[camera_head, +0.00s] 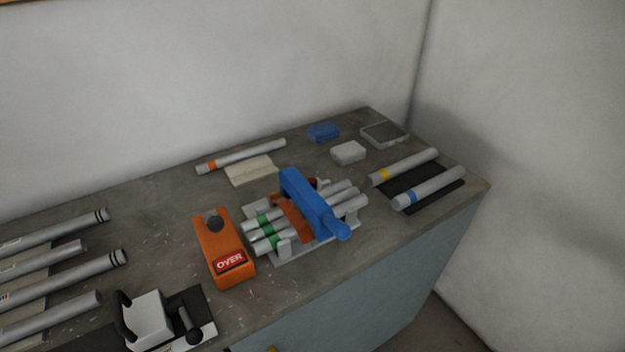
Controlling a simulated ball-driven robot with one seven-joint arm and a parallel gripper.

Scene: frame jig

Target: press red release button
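A frame jig (330,241) with a pale grey base stands on the bench right of the picture's middle. Several silver tubes (345,200), some with green bands, lie in it. A blue clamp bar (307,200) with a rounded handle end crosses over the tubes, and an orange-brown part (291,215) sits under it. A small red part (313,182) shows behind the clamp bar, mostly hidden; I cannot tell whether it is the release button. An orange box (221,248) with a dark knob and a red "OVER" label stands left of the jig. My gripper is not in view.
Several tubes (60,270) lie at the left. A white-and-black device (152,318) stands in front. Two banded tubes (430,187) lie on a black mat (435,201) at the right. Blue (324,132) and white (348,152) blocks sit behind. The bench (150,215) is clear left of the orange box.

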